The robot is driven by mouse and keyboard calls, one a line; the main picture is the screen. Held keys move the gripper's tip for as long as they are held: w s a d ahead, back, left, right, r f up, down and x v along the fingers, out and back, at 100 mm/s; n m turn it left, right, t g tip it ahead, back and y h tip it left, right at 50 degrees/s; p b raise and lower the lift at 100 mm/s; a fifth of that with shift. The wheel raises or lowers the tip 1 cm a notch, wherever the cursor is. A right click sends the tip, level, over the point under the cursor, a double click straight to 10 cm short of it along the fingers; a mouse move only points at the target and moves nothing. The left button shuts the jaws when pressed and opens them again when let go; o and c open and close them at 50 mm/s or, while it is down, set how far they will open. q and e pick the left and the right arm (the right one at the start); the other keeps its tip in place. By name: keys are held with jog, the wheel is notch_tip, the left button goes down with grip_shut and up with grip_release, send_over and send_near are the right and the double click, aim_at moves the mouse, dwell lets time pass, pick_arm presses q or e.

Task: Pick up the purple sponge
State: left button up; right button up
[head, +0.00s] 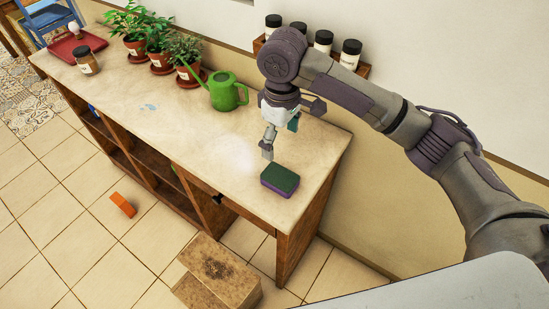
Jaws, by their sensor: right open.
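The purple sponge (279,181) lies flat on the countertop near its front right end. Its top is dark green and its lower part is purple. My right gripper (268,152) hangs over the counter just behind and slightly left of the sponge, pointing down. It is open and empty, and it appears apart from the sponge. My left gripper is not in the head view.
A green watering can (226,92), potted plants (158,45), a jar (86,61) and a red tray (77,47) stand on the wooden counter (150,100). A rack with several jars (322,42) is behind my arm. A cardboard box (222,268) and an orange block (123,205) are on the floor.

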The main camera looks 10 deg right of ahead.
aim_at(280, 176)
jog(key=shift+s+f, duration=0.35)
jog(key=shift+f, duration=0.2)
jog(key=shift+s+f, duration=0.3)
jog(key=shift+f, duration=0.25)
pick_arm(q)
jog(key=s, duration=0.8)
pick_arm(e)
jog(key=f, duration=0.2)
jog(key=s+f, duration=0.1)
jog(key=f, duration=0.1)
jog(key=shift+p, duration=0.35)
jog(key=f, duration=0.2)
jog(key=f+p, duration=0.1)
jog(key=shift+w+f, duration=0.2)
jog(key=shift+w, duration=0.1)
notch_tip(280, 176, down, 2)
jog(key=shift+a+f, duration=0.1)
jog(key=shift+f, duration=0.45)
jog(key=c, duration=0.8)
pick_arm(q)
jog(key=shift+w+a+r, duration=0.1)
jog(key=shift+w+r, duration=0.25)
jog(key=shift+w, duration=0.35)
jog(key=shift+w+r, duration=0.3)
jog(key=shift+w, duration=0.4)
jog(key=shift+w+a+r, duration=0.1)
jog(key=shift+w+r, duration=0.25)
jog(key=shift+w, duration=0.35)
